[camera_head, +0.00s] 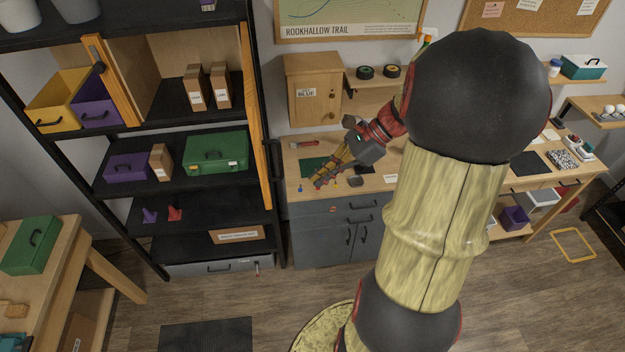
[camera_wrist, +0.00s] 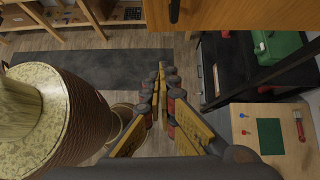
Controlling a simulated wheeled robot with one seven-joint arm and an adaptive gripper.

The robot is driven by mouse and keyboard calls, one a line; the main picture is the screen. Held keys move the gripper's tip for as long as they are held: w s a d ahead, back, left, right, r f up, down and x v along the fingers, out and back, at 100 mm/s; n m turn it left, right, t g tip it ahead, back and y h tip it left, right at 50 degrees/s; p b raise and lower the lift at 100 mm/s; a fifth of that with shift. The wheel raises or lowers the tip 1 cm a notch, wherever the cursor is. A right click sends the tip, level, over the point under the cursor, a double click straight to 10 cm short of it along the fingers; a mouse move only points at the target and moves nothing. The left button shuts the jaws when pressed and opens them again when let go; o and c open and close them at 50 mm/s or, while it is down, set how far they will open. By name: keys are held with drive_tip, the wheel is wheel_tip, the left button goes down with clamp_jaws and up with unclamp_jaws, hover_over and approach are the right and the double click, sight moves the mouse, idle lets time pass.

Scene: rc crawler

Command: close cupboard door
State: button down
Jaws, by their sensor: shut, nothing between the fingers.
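A wooden cupboard (camera_head: 170,68) is built into the black shelf unit, with its front open and boxes inside. Its right door (camera_head: 256,110) stands swung out, seen nearly edge-on, with a dark handle low on it. A wooden panel (camera_wrist: 235,14) with a black handle at the top of the wrist view looks like this door. A left door (camera_head: 113,80) also stands out from the cupboard. My gripper (camera_head: 323,181) is shut and empty, to the right of the right door and in front of the workbench. In the wrist view my fingertips (camera_wrist: 164,72) are apart from the panel.
A small closed wooden cabinet (camera_head: 313,92) labelled BLUE hangs above the workbench (camera_head: 375,183). Grey cupboards with drawers (camera_head: 337,235) are below it. A green case (camera_head: 215,153) sits on the shelf unit. The floor (camera_head: 215,295) before the shelves is mostly clear around a dark mat.

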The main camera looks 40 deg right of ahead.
drive_tip(key=w+a+r+p+x, duration=0.1)
drive_tip(key=r+p+x, duration=0.1)
drive_tip(key=x, duration=0.8)
drive_tip(key=shift+w+a+f, duration=0.25)
drive_tip(key=shift+a+f, duration=0.1)
drive_tip(key=shift+a, duration=0.1)
drive_tip(key=shift+a, duration=0.1)
